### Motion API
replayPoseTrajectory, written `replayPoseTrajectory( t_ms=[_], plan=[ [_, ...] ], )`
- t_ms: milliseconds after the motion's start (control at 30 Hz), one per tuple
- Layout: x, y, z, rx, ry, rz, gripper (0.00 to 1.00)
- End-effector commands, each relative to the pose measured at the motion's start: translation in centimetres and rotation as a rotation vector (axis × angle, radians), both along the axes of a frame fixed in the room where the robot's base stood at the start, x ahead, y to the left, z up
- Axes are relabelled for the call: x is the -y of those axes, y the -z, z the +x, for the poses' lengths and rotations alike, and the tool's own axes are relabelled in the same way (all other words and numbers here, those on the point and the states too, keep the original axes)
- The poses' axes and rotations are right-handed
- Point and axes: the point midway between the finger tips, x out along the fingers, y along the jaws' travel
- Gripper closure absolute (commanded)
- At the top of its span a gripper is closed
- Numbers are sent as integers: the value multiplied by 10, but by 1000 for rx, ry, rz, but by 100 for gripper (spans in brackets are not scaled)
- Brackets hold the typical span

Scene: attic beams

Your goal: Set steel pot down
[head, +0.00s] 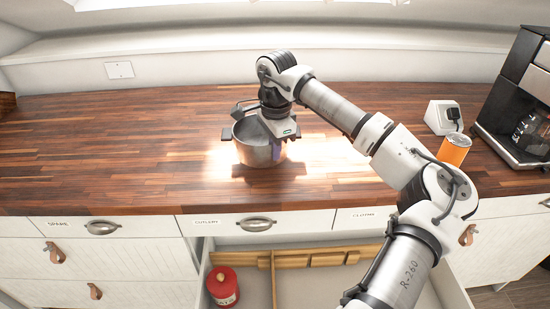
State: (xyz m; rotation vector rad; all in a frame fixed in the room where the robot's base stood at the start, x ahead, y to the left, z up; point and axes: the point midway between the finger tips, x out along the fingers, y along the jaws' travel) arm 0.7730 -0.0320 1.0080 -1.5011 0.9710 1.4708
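The steel pot (254,150) is at the middle of the wooden countertop (120,150). It looks upright, with dark handles at its sides. My gripper (277,142) is directly over the pot's right part, pointing down, and overlaps its rim in the head view. The fingers are mostly hidden against the pot, so I cannot tell whether they are closed on it. I also cannot tell whether the pot's base touches the counter.
An open drawer (330,285) below the counter holds a red canister (223,286) and wooden dividers. An orange can (454,150), a white box-like device (440,117) and a coffee machine (520,95) stand at the right. The counter's left side is clear.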

Motion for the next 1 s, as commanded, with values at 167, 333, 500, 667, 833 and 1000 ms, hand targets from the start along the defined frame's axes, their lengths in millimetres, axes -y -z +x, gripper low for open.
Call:
replayPoseTrajectory(
  t_ms=[167, 333, 500, 667, 833, 1000],
  plan=[
    [0, 23, -1, -3, 0, 2, 100],
    [0, 39, 0, 0, -1, 0, 100],
    [0, 39, 0, 0, -1, 0, 100],
    [0, 42, 0, -1, -1, 0, 95],
    [0, 41, 0, -1, -1, 0, 76],
    [0, 41, 0, -1, -1, 0, 76]
  ],
)
